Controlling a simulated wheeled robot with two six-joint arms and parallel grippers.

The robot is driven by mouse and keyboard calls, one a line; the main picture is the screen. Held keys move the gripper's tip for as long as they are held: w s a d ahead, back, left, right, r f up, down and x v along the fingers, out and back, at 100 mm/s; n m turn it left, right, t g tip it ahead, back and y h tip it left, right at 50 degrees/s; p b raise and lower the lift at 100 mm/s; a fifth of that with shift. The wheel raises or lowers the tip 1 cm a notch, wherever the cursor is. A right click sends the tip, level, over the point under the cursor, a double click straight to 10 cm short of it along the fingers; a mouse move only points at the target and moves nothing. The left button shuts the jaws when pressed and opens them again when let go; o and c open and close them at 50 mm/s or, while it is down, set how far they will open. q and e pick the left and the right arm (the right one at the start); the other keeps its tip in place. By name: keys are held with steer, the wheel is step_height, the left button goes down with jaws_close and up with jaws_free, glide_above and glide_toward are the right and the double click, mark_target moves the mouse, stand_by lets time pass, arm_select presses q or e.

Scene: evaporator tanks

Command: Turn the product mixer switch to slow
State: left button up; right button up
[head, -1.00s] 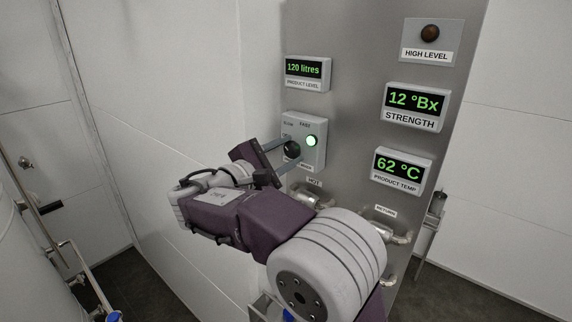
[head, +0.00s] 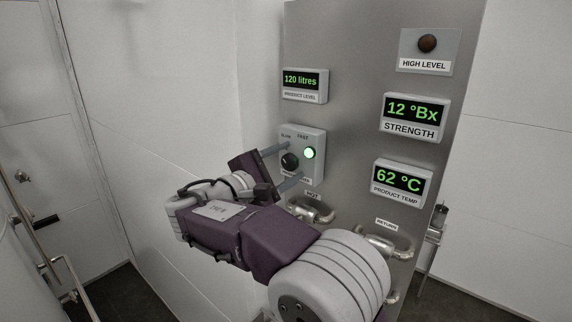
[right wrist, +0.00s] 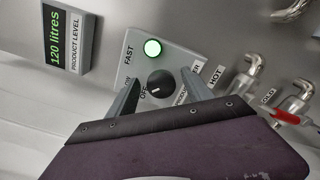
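The product mixer switch is a black round knob (head: 290,161) on a grey box (head: 316,170) with a lit green lamp (head: 308,153). SLOW and FAST labels show above it. In the right wrist view the knob (right wrist: 160,83) has a white mark that appears to point towards OFF. My right gripper (head: 293,163) is open, with one finger on each side of the knob and gaps between. It also shows in the right wrist view (right wrist: 160,92), where a finger partly covers the SLOW label. My left gripper is not in view.
The product level display (head: 305,84) sits above the switch box. The strength (head: 414,117) and product temp (head: 402,182) displays are to its right. Below, the hot pipe (head: 312,211) and return pipe (head: 386,246) stick out from the panel.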

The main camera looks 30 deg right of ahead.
steer(key=b+v, duration=0.2)
steer(key=v, duration=0.7)
steer(key=s+d+f+g+y, duration=0.15)
steer(key=f+y, duration=0.25)
steer(key=f, duration=0.8)
steer(key=d+f+g+y, duration=0.2)
steer(key=f+y, duration=0.2)
steer(key=f, duration=0.8)
steer(key=s+a+f+m+y+b, duration=0.1)
steer(key=s+a+f+m+y, duration=0.1)
steer(key=f, duration=0.5)
steer(key=s+a+f+m+g+y+b, duration=0.1)
steer(key=s+a+f+m+y, duration=0.1)
steer(key=s+f+m+y, duration=0.2)
steer(key=s+a+f+m+g+y+b, duration=0.1)
steer(key=s+a+f+m+y, duration=0.1)
steer(key=s+f+m, duration=0.3)
step_height(320, 180, down, 5)
steer(key=shift+s+a+r+m+y+b, duration=0.1)
steer(key=shift+s+a+m+y+b, duration=0.25)
steer(key=shift+s, duration=0.75)
